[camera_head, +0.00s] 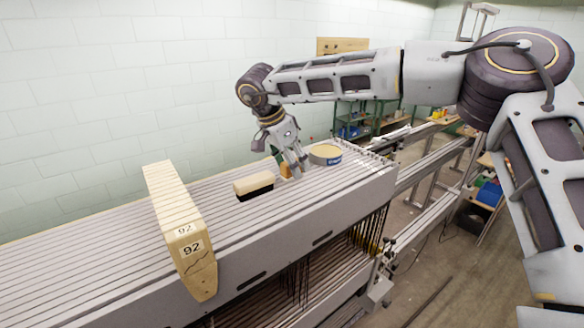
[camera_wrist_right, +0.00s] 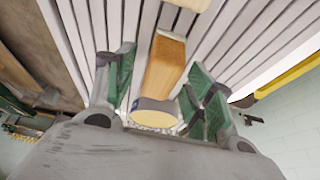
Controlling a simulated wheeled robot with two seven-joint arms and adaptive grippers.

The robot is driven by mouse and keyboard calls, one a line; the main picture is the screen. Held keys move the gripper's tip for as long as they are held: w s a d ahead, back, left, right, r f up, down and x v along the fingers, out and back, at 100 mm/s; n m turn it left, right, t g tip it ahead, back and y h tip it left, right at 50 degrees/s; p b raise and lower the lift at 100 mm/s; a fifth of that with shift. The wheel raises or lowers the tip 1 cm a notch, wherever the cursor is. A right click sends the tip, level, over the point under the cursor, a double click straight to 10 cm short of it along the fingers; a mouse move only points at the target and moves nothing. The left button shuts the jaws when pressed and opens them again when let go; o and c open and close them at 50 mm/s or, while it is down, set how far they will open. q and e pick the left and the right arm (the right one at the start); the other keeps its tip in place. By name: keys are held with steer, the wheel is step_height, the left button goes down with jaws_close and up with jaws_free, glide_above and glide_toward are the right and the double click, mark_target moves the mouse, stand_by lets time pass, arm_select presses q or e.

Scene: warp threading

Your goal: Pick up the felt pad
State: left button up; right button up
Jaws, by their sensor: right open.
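My left gripper is out of view.
A cream-topped dark brush (camera_head: 254,184) lies left of the block. A round tin (camera_head: 325,153) with a yellowish top stands close on the right. A wooden piece marked 92 (camera_head: 178,225) lies across the slatted top (camera_head: 330,195) further left.

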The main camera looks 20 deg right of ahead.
steer(key=shift+d+f, duration=0.1)
steer(key=shift+f, duration=0.2)
steer(key=shift+c, duration=0.4)
steer(key=c, duration=1)
steer(key=shift+r, duration=0.15)
steer(key=shift+c, duration=0.2)
steer(key=shift+r+b, duration=0.75)
steer(key=shift+r, duration=4.15)
steer(key=o, duration=0.5)
steer(key=c, duration=0.4)
